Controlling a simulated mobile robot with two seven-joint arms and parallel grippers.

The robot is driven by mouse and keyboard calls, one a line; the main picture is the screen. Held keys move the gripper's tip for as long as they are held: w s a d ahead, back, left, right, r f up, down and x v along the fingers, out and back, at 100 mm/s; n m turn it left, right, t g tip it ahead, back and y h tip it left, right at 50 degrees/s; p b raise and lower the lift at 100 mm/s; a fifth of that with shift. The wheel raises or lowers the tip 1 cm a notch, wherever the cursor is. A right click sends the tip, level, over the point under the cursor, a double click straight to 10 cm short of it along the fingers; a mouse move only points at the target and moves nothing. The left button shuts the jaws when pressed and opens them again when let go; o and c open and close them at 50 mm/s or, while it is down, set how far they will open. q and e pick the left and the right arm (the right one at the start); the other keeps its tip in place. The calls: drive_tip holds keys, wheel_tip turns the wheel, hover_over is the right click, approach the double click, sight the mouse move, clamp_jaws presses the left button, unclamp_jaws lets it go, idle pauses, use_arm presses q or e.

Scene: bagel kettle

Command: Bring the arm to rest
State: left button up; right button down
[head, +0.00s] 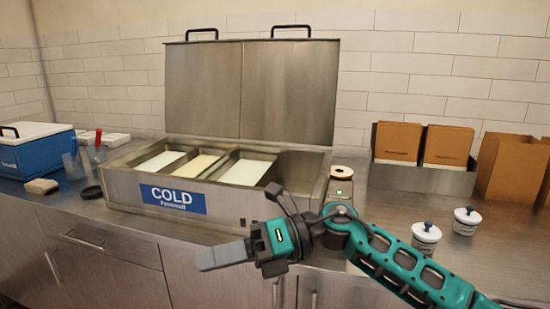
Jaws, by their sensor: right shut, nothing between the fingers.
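My right arm (408,268) comes in from the lower right, teal and dark grey. My right gripper (222,256) points left, in front of the counter's front edge and below the cold bin. Its grey fingers are shut together with nothing between them. No object is in its grasp. My left gripper and left arm do not show.
A steel cold bin (225,220) with its lid (250,92) raised stands on the counter. Two white lidded jars (466,221) (426,238) stand at right, near brown boxes (398,141). A blue cooler (38,150) is at far left. Cabinet fronts (100,262) lie below.

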drive_tip(key=w+d+f+m+t+h, duration=0.1)
drive_tip(key=d+f+m+t, duration=0.25)
drive_tip(key=m+t, duration=0.5)
drive_tip(key=w+d+f+m+t+h+p, duration=0.1)
drive_tip(key=d+f+m+t, duration=0.4)
drive_tip(key=m, duration=0.7)
drive_tip(key=w+d+f+m+t+h, duration=0.1)
drive_tip(key=w+d+f+m+t, duration=0.15)
drive_tip(key=m+t, duration=0.65)
drive_tip(key=s+d+f+m+g+h, duration=0.3)
drive_tip(key=s+d+f+m+h, duration=0.2)
drive_tip(key=f, duration=0.5)
drive_tip(key=s+d+f+m+g+h+p, duration=0.1)
drive_tip(key=s+d+f+m+g+h, duration=0.3)
drive_tip(key=s+d+f+m, duration=0.6)
drive_tip(key=shift+s+d+f+h, duration=0.15)
drive_tip(key=shift+s+f+h, duration=0.25)
drive_tip(key=shift+s+h, duration=0.65)
